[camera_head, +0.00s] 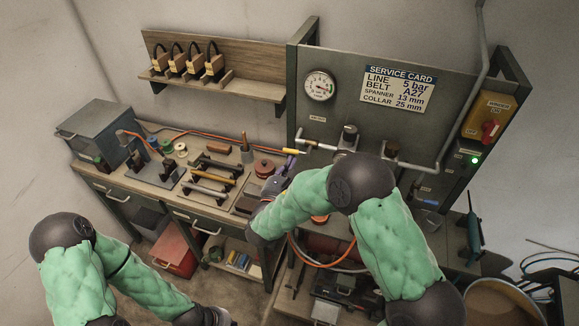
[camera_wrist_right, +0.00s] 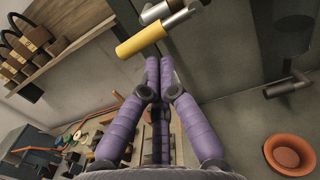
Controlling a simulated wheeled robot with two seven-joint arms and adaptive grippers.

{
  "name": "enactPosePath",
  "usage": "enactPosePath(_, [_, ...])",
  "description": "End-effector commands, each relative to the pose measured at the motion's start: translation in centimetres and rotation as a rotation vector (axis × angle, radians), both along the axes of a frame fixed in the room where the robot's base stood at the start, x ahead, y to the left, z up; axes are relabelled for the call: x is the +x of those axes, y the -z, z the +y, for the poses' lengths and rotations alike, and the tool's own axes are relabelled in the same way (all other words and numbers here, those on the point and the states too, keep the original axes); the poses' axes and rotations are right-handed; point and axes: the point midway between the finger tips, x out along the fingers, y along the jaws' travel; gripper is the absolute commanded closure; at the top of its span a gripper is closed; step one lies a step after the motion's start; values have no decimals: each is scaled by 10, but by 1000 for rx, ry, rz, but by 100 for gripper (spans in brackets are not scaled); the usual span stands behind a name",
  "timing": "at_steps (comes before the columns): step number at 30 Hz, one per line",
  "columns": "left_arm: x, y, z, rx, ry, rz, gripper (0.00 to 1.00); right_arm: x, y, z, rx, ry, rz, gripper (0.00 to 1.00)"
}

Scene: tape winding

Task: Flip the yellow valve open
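The yellow valve lever (camera_head: 294,151) is a yellow-sleeved handle at the left end of the grey pipe on the panel. It also shows as a yellow cylinder in the right wrist view (camera_wrist_right: 142,40), lying across just beyond my fingertips. My right gripper (camera_head: 289,164) has purple fingers and is just below the lever. In the right wrist view the two fingertips (camera_wrist_right: 159,64) are together with nothing between them; they look close to the lever but I cannot tell whether they touch it. My left arm is low at the left, its gripper cut off by the bottom edge.
A pressure gauge (camera_head: 319,86) and a service card (camera_head: 399,88) are on the panel. A yellow winder switch box (camera_head: 488,117) is at the right. A workbench with tools (camera_head: 212,182) stands left of my right gripper. A shelf with padlocks (camera_head: 212,78) hangs above it.

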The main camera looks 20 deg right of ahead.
Motion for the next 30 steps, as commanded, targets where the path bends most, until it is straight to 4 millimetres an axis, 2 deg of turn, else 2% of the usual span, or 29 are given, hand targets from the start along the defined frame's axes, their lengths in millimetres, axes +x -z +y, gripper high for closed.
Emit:
enactPosePath(5, [0,1,0,0,0,0,100,0,0,0,4,0,-3,100])
enactPosePath(12, [0,14,0,0,0,0,100,3,-11,2,88,0,-62,100])
enactPosePath(22, [0,12,0,0,0,0,100,3,-14,2,98,1,-68,100])
enactPosePath(26, [0,16,0,0,0,0,100,4,-10,3,98,1,-68,100])
enactPosePath(30, [0,28,0,0,0,0,100,3,4,7,98,1,-66,100])
